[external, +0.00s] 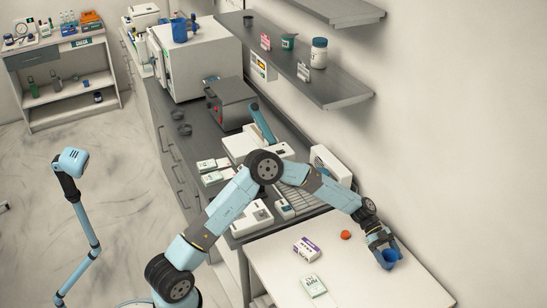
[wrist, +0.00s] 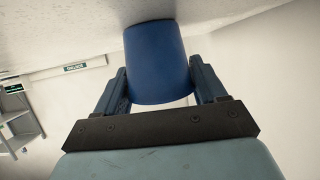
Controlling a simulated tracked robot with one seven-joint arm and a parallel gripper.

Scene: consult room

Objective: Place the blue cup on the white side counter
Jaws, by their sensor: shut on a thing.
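The blue cup (external: 390,258) is over the right part of the white side counter (external: 370,285) in the external view. My gripper (external: 383,246) reaches down to it from the end of the arm and is shut on it. In the wrist view the blue cup (wrist: 158,62) sits between the two fingers of my gripper (wrist: 160,80). Its far end meets the pale surface at the top of that picture. I cannot tell if the cup touches the counter or hangs just above it.
On the white counter are an orange-red round thing (external: 346,235), a purple-and-white box (external: 306,249) and a white-and-green box (external: 314,286). The wall runs close along the right. The counter's front right part is clear. A blue jug (external: 180,30) stands on a white cabinet.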

